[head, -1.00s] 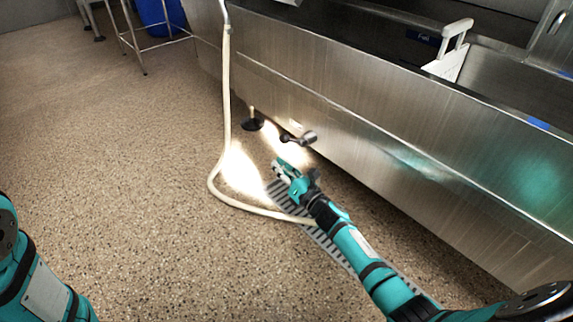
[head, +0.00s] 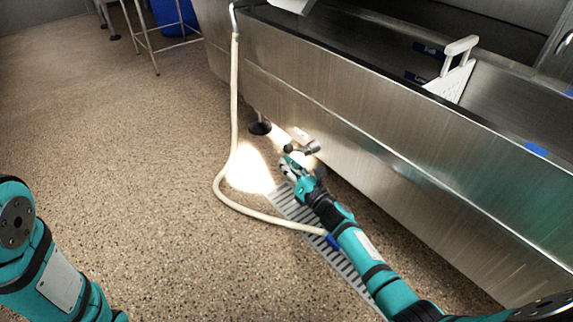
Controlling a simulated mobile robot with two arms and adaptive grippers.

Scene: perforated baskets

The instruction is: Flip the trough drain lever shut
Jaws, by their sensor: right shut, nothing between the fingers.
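The trough (head: 400,150) is a long stainless steel basin along the right side of the head view. Its drain lever (head: 309,147) is a small metal handle below the trough's lower front edge, with a dark knob at its left end. My right gripper (head: 288,162) is shut and empty, just below and left of the lever, close to the knob. I cannot tell whether they touch. My left arm (head: 55,280) shows at the lower left; its gripper is out of view.
A cream hose (head: 233,110) hangs from the trough's end and curls across the floor beside my right arm. A slotted floor drain grate (head: 290,207) lies under that arm. A white perforated board with a handle (head: 455,72) stands in the trough.

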